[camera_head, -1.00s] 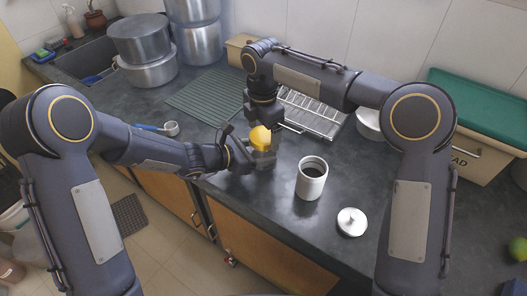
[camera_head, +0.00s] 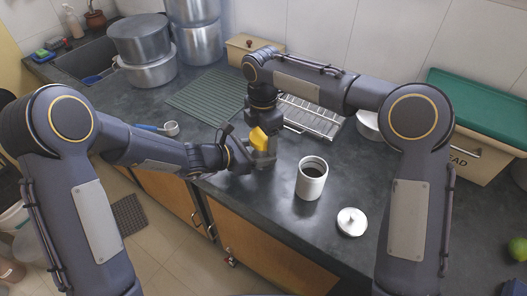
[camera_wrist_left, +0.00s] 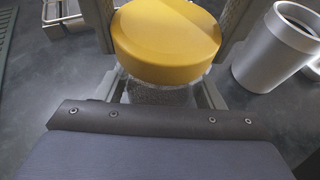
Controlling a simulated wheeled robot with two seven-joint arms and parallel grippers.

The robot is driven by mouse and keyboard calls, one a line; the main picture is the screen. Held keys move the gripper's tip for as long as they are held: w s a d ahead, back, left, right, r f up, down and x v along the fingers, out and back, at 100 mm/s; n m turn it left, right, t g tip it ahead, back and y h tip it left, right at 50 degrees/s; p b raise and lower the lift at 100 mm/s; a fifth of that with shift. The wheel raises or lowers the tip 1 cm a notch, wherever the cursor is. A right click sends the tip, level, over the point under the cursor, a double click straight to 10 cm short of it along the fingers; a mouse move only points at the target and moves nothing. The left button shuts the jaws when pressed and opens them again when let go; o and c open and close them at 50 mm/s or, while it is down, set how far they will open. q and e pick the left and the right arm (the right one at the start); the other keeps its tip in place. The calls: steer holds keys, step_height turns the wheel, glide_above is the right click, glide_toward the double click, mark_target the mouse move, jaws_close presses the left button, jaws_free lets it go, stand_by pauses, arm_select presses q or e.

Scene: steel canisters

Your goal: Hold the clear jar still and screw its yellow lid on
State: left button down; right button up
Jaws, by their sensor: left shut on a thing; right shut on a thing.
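The clear jar (camera_head: 266,160) stands near the counter's front edge. My left gripper (camera_head: 258,158) comes in from the left and is shut around it. In the left wrist view, the jar's see-through wall (camera_wrist_left: 160,93) shows just below the yellow lid (camera_wrist_left: 165,40). The lid also shows in the head view (camera_head: 258,139), over the jar's mouth. My right gripper (camera_head: 264,128) reaches down from above and is shut on the lid, with pale fingers at both its sides in the wrist view. I cannot tell whether a gap lies between lid and jar.
An open steel canister (camera_head: 312,178) stands right of the jar, with its loose lid (camera_head: 351,221) in front. A wire rack (camera_head: 312,117) and green ribbed mat (camera_head: 207,96) lie behind. A blue-handled scoop (camera_head: 168,128) lies left. The counter's front edge is close.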

steer(key=shift+o, duration=0.6)
steer(key=m, duration=0.7)
steer(key=shift+d, duration=0.1)
steer(key=shift+w+d, duration=0.1)
steer(key=shift+d, duration=0.15)
steer(key=o, duration=1.1)
steer(key=shift+a, duration=0.15)
steer(key=shift+c, duration=0.2)
steer(key=shift+a, duration=0.1)
steer(key=shift+a+r, duration=0.1)
steer(key=shift+r, duration=2.15)
